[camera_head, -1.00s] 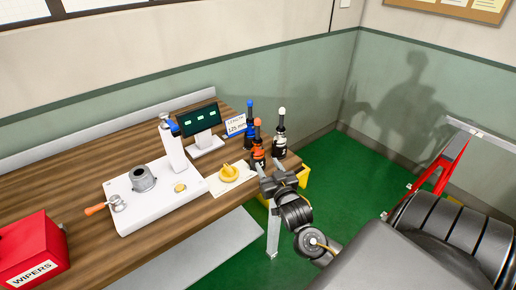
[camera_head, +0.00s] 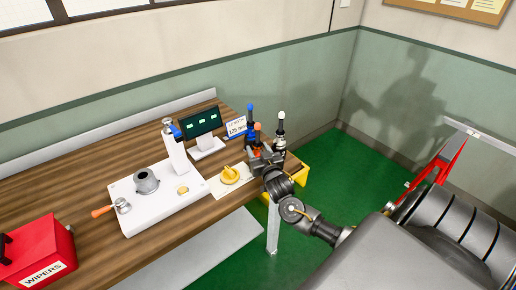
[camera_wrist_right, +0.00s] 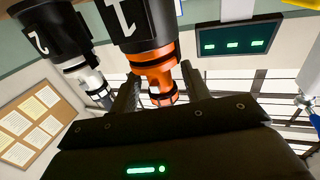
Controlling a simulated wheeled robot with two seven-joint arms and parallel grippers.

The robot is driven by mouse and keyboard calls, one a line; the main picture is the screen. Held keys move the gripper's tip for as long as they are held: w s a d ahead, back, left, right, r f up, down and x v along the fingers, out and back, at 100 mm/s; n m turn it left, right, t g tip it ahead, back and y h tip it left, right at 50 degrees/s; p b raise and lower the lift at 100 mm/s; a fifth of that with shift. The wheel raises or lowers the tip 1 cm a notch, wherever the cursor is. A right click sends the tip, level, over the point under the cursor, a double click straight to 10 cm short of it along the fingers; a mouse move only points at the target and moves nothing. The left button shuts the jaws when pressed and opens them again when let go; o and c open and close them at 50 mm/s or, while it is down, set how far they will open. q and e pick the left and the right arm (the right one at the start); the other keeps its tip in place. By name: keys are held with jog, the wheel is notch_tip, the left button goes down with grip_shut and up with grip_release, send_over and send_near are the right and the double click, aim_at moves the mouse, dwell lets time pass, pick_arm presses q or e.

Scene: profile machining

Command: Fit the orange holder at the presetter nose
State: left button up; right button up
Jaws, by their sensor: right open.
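The orange holder (camera_head: 257,127) stands at the right end of the bench, its lower part hidden behind my right gripper. In the right wrist view, which looks inverted, the orange holder (camera_wrist_right: 155,70) has a black body marked 1 and an orange collar. My right gripper (camera_head: 260,160) is open at it. In the right wrist view its fingers (camera_wrist_right: 160,88) lie on either side of the orange part; I cannot tell whether they touch it. The presetter (camera_head: 160,205) is a white base with a grey round nose (camera_head: 146,182), which looks empty. My left gripper is out of view.
A blue-tipped holder (camera_head: 250,112) and a white-tipped holder (camera_head: 280,135) stand close beside the orange one. A yellow round piece (camera_head: 231,174) lies on a pale sheet. A screen (camera_head: 200,122), a length sign (camera_head: 236,127) and a red wipers box (camera_head: 38,255) are also on the bench.

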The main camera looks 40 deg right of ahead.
jog(key=shift+w+d, duration=0.15)
jog(key=shift+w, duration=0.2)
jog(key=shift+s, duration=0.1)
jog(key=shift+c, duration=0.4)
grip_shut()
jog(key=shift+r, duration=0.15)
